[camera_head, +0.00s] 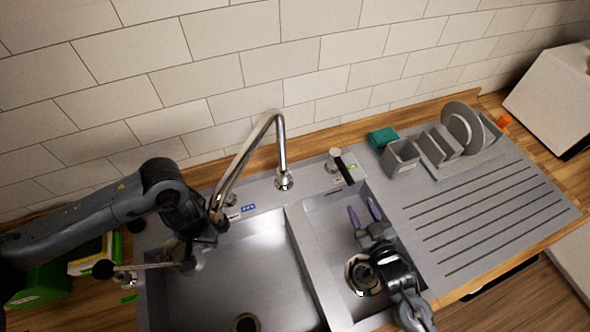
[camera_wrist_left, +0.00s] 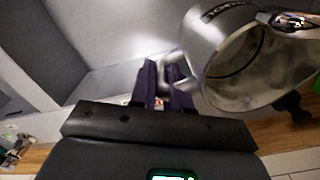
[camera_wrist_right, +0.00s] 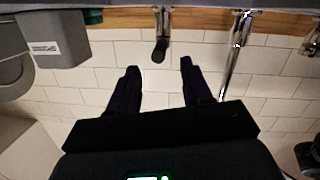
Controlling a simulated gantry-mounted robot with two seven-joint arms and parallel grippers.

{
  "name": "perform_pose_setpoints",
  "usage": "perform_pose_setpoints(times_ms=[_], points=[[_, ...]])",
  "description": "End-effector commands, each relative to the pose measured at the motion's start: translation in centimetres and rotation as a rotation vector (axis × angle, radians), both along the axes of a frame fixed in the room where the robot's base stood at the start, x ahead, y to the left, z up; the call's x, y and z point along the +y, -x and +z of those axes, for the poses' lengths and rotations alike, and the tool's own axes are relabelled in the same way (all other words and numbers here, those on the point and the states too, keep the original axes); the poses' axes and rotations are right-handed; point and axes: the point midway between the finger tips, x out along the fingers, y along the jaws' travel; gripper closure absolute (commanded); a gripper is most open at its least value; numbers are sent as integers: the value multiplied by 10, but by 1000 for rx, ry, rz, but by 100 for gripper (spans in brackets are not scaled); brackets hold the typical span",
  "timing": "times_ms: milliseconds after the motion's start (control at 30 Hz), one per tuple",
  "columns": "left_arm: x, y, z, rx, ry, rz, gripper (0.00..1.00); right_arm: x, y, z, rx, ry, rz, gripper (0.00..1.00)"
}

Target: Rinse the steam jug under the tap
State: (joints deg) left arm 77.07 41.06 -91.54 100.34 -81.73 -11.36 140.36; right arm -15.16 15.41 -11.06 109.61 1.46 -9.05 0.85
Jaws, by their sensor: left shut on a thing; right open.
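The metal steam jug (camera_wrist_left: 205,40) fills the upper right of the left wrist view, its open mouth toward the camera. My left gripper (camera_wrist_left: 163,85) is shut on its handle. In the head view the jug (camera_head: 173,250) is mostly hidden by my left gripper, at the left side of the large basin. The tap (camera_head: 279,140) arches toward the left, its spout end close to my left gripper. The black tap lever (camera_head: 345,171) stands right of the tap's base. My right gripper (camera_head: 364,212) is open and empty below the lever; the lever (camera_wrist_right: 160,50) shows between its fingers in the right wrist view.
The sink has a large basin (camera_head: 255,270) and a narrow one (camera_head: 335,240). A dish rack (camera_head: 440,157) with plates, a green sponge (camera_head: 382,137) and a ribbed drainer (camera_head: 490,205) lie right. Green boxes (camera_head: 40,283) stand at the left. The tiled wall (camera_head: 230,60) is behind.

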Motion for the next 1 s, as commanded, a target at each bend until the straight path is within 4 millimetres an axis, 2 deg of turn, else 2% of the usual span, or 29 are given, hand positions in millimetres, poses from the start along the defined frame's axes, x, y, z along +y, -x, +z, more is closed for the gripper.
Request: perform_pose_setpoints(times_ms=[200, 467, 667, 1000], points=[[-1, -6, 4, 0, 0, 98, 100, -11, -3, 2, -90, 5, 58, 51], [-1, -9, 5, 1, -1, 141, 100, -13, -8, 3, -131, 4, 85, 51], [0, -9, 5, 1, -1, 144, 100, -7, -30, 4, -135, 3, 86, 51], [0, -9, 3, 1, -1, 143, 100, 10, -83, 3, -132, 2, 85, 51]])
